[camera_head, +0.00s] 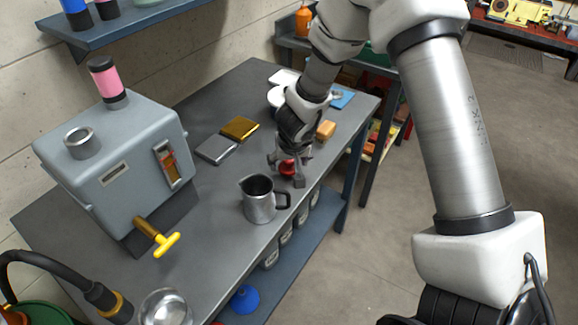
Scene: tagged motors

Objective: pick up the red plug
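The red plug (287,168) is a small red piece on the grey workbench (215,210), behind the metal jug. My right gripper (288,171) reaches down over it from above. Its fingers are spread on either side of the plug, which shows between them. The gripper partly covers the plug, and I see no clear grip on it. My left gripper is not in the picture.
A metal jug (259,203) stands close in front of the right gripper. An orange block (326,130) lies behind it to the right. Gold (240,128) and silver (216,149) flat pieces lie to the left. A grey machine (120,150) fills the bench's left side.

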